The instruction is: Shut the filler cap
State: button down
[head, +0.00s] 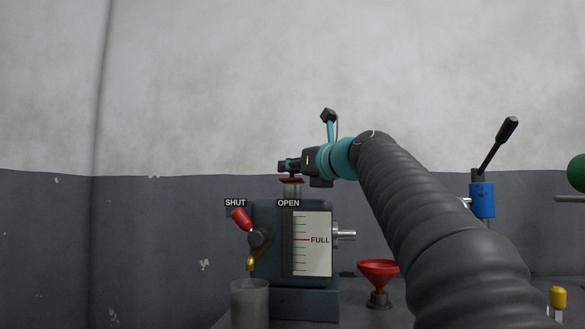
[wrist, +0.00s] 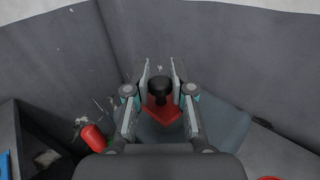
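The filler cap (head: 291,180) is red and sits at the top of the clear filler neck (head: 292,190) on the dark grey tank (head: 268,218). In the wrist view the red cap (wrist: 164,113) shows with a black knob (wrist: 159,88) on it. My gripper (head: 284,166) points left at the height of the cap top. In the wrist view its two fingers (wrist: 160,72) stand on either side of the knob. I cannot tell whether they touch it. Whether the cap is seated on the neck is also unclear.
A red-handled valve lever (head: 241,219) points toward the SHUT label (head: 235,202). A grey cup (head: 250,303) stands below the spout. A red funnel (head: 379,273) and a blue lever unit (head: 482,199) stand to the right.

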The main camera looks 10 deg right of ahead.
jog(key=shift+s+a+f+n+t+b, duration=0.1)
jog(key=shift+f+n+t+b, duration=0.25)
jog(key=shift+b, duration=0.75)
jog(key=shift+r+y, duration=0.15)
jog(key=shift+y, duration=0.15)
jog(key=c, duration=1)
grip_release()
jog(key=v, duration=1.2)
